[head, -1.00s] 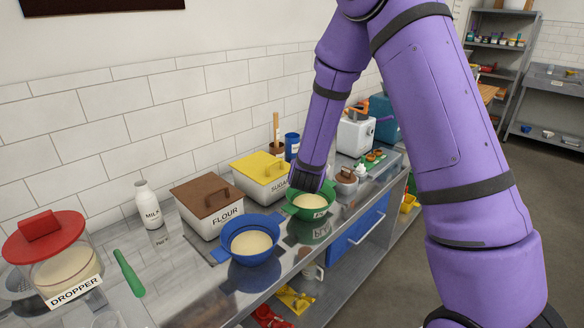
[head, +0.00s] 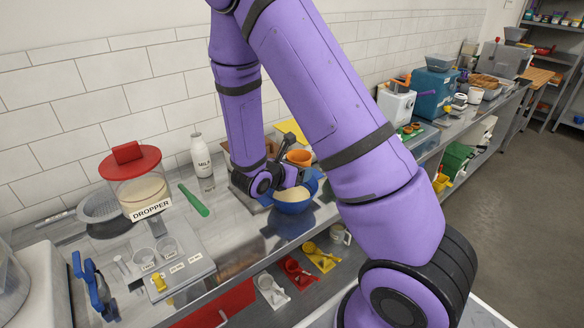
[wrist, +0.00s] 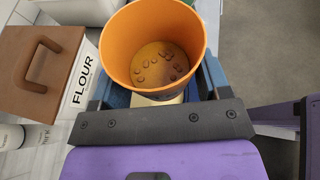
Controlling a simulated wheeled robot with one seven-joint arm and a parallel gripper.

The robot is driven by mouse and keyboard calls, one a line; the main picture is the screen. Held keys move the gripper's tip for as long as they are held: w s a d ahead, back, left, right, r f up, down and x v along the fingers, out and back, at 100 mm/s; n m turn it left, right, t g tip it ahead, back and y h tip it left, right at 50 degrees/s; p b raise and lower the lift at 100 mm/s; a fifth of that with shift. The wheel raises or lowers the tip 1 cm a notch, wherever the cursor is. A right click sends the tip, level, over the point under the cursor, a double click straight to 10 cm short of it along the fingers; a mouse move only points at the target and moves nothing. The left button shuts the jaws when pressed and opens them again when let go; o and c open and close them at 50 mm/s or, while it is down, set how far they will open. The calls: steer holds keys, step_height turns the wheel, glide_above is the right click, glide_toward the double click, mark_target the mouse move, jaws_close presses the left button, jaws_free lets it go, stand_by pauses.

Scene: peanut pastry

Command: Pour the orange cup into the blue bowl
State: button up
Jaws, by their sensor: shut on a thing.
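The orange cup (head: 299,157) is in my gripper (head: 288,178), which is shut on it above the blue bowl (head: 292,207). The wrist view looks into the cup (wrist: 150,42), where several small brown pieces lie at the bottom. The cup looks roughly upright in the head view. The blue bowl stands on the counter with cream-coloured contents, partly covered by my gripper. A little of that cream colour shows below the cup in the wrist view.
A brown-lidded flour box (wrist: 40,70) stands close beside the cup. The milk bottle (head: 202,162), red-lidded dropper jar (head: 140,190) and green-handled tool (head: 194,200) are to the left. A white machine (head: 397,105) and a teal one (head: 435,92) stand farther right.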

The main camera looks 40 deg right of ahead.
steer(key=shift+f, duration=1.4)
steer(key=shift+s+d+r+n+g, duration=0.15)
steer(key=shift+s+r+n+g, duration=0.15)
steer(key=shift+n+g, duration=0.4)
steer(key=shift+s+r+n+g, duration=0.2)
steer(key=shift+n+g, duration=0.1)
steer(key=shift+n, duration=0.3)
steer(key=shift+h, duration=0.3)
steer(key=shift+s+d+n+g, duration=0.15)
steer(key=shift+n+g, duration=0.15)
steer(key=shift+n, duration=0.3)
